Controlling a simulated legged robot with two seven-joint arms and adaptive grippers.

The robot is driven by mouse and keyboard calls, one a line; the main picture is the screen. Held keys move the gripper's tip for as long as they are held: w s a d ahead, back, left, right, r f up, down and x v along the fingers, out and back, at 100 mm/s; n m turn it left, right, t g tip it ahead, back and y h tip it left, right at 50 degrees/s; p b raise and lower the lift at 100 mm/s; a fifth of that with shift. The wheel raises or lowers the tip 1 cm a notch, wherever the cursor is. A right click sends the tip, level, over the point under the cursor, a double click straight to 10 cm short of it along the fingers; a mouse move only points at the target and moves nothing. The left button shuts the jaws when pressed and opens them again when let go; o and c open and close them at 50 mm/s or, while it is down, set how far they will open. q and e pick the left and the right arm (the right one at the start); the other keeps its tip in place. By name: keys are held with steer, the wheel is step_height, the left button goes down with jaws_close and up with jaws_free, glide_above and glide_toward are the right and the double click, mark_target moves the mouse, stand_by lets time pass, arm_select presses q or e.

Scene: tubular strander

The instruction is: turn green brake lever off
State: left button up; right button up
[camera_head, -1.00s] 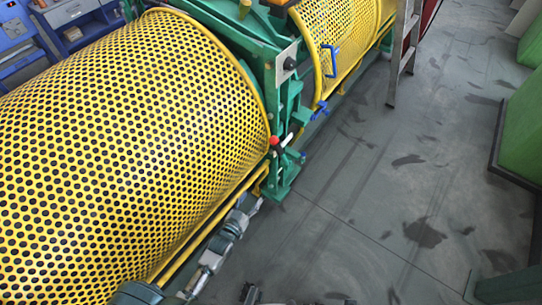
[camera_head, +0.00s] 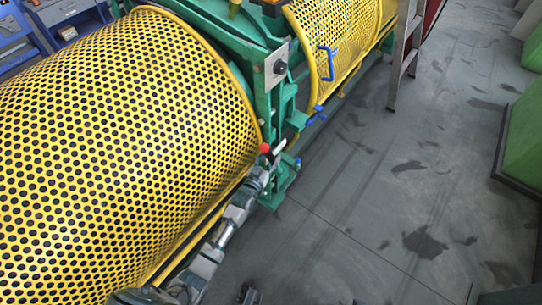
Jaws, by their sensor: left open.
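A lever with a red ball knob (camera_head: 264,148) and a pale handle (camera_head: 279,146) sits on the green machine frame (camera_head: 272,105), at the right end of the large yellow drum guard. My left gripper (camera_head: 264,164) is at the end of my arm coming from the bottom left. It is open, just below the red knob. At this size I cannot tell whether its fingers touch the lever. The lower part of the lever is partly hidden by the gripper.
The perforated yellow guard (camera_head: 120,150) fills the left, close beside my left arm. A blue handle (camera_head: 327,62) is on the second guard. A ladder (camera_head: 403,50) stands at the upper right.

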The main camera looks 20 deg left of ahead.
arm_select(q)
steer(key=shift+w+d, duration=0.1)
steer(key=shift+w, duration=0.25)
steer(key=shift+a, duration=0.4)
steer(key=shift+c, duration=0.8)
steer(key=shift+a, duration=0.1)
steer(key=c, duration=0.4)
steer(key=shift+d, duration=0.2)
jaws_close()
steer(key=shift+d+r, duration=0.1)
arm_select(e)
steer(key=shift+w+a+r, duration=0.1)
steer(key=shift+w+a, duration=0.15)
steer(key=shift+w, duration=0.15)
